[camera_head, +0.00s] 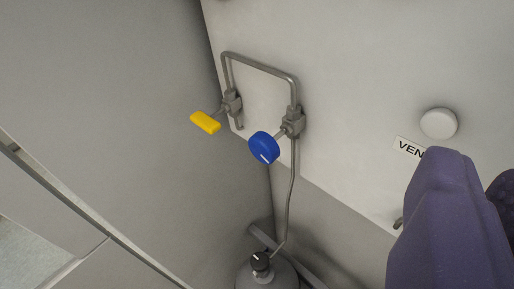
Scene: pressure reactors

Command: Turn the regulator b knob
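A blue round knob (264,147) with a white mark sits on a valve on a grey pipe, at the centre of the view. A black knob (260,262) with a white mark sits on top of a grey cylinder (268,278) at the bottom. No label shows which knob is regulator b. My gripper (476,175) shows as purple parts at the lower right, apart from both knobs in the picture. Its inner faces and the gap between its fingers are not clear, so its opening cannot be told.
A yellow handle (205,122) sits left of the blue knob on the same bent pipe (262,66). A white round knob (438,123) is on the pale panel (350,60), above a partly hidden label (408,148) reading "VEN". A grey wall (110,90) fills the left.

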